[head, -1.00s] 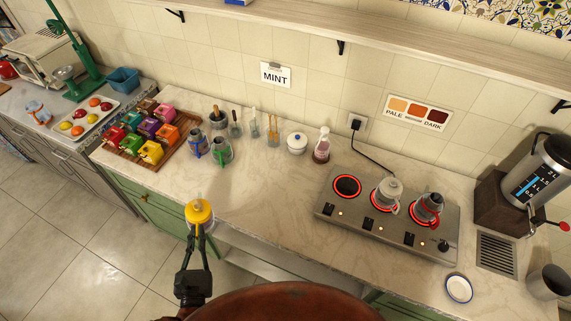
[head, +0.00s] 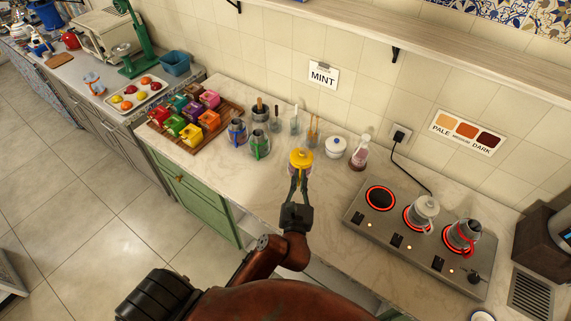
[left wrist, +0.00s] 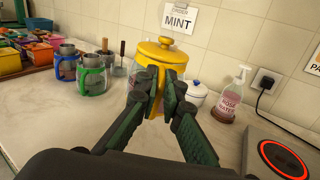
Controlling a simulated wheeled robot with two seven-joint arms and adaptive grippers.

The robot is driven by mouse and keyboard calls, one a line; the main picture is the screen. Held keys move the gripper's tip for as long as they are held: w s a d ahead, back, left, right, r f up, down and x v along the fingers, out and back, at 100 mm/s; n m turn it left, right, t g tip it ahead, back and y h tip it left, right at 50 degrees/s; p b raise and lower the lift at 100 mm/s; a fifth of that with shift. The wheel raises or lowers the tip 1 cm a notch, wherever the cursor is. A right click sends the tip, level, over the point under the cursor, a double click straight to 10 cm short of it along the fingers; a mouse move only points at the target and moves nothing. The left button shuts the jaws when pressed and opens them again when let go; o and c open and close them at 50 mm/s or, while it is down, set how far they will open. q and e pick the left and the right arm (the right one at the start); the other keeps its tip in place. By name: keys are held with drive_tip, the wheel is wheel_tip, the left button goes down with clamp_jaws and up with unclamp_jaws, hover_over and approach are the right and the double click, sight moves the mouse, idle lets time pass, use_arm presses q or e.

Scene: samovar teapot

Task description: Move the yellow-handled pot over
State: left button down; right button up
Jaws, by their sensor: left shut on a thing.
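The yellow-handled pot (head: 301,161) has a yellow lid and a clear body. My left gripper (head: 300,180) is shut on it and holds it upright at the front part of the counter, left of the stove. In the left wrist view the pot (left wrist: 162,52) fills the middle, with the gripper fingers (left wrist: 157,88) closed on its near side. I cannot tell whether its base touches the counter. The stove (head: 415,236) has an empty glowing left burner (head: 380,198); the other two burners carry a white-lidded pot (head: 426,208) and a red-handled pot (head: 463,236). My right gripper is not visible.
Behind the held pot stand a white lidded bowl (head: 336,147), a rose water bottle (head: 359,153) and utensils. Blue-handled (head: 237,132) and green-handled (head: 259,144) pots stand to the left. The counter between the held pot and the stove is clear.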

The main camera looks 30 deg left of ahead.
sight(290, 166)
use_arm(q)
drive_tip(key=shift+w+a+r+n+g+y, duration=0.1)
drive_tip(key=shift+w+r+n+g+y, duration=0.4)
drive_tip(key=shift+w+r+n+y, duration=0.25)
drive_tip(key=w+a+f, duration=0.1)
drive_tip(key=a, duration=0.1)
drive_tip(key=w+a+f, duration=0.1)
drive_tip(key=w+a, duration=0.1)
drive_tip(key=w+a+f, duration=0.1)
drive_tip(key=a, duration=0.2)
drive_tip(key=shift+w+f, duration=0.15)
drive_tip(key=w+a+f, duration=0.1)
drive_tip(key=f, duration=0.2)
drive_tip(key=w+a+f+b, duration=0.1)
drive_tip(key=a+f, duration=0.1)
drive_tip(key=f, duration=0.1)
drive_tip(key=w+a+f+b, duration=0.1)
drive_tip(key=a+f, duration=0.1)
drive_tip(key=f, duration=0.1)
drive_tip(key=shift+a+f, duration=0.1)
drive_tip(key=shift+f, duration=0.2)
drive_tip(key=c, duration=2.1)
unclamp_jaws()
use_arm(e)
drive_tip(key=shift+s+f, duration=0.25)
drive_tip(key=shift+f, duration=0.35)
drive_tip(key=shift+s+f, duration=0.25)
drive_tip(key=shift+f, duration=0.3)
